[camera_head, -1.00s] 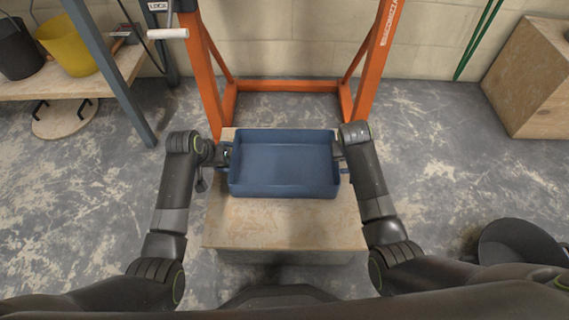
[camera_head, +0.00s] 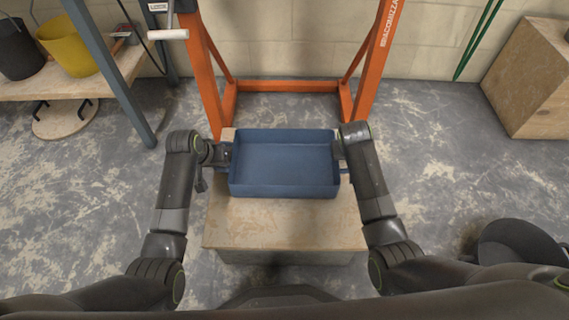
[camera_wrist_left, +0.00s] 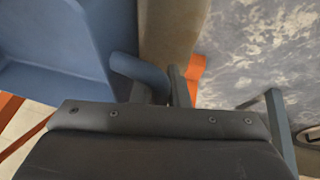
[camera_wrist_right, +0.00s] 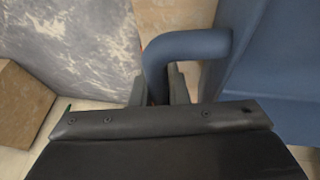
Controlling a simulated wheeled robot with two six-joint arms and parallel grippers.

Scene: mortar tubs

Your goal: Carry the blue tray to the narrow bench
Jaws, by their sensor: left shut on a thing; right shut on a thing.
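The blue tray (camera_head: 285,165) is an empty, shallow rectangular box over a wooden-topped block (camera_head: 285,225) in the middle of the head view. I cannot tell whether it rests on the block or hangs just above it. My left gripper (camera_head: 226,155) is at the tray's left end, shut on a blue handle (camera_wrist_left: 138,72) that shows in the left wrist view. My right gripper (camera_head: 341,152) is at the right end, shut on the other blue handle (camera_wrist_right: 185,45), seen in the right wrist view. The tray looks level. Its handles are mostly hidden by my grippers in the head view.
An orange frame (camera_head: 287,86) stands behind the block against the wall. A bench at left (camera_head: 60,88) bears a black bucket (camera_head: 20,50) and a yellow bucket (camera_head: 68,47). A wooden box (camera_head: 530,85) stands far right, a black tub (camera_head: 515,243) lower right. Floor is open either side.

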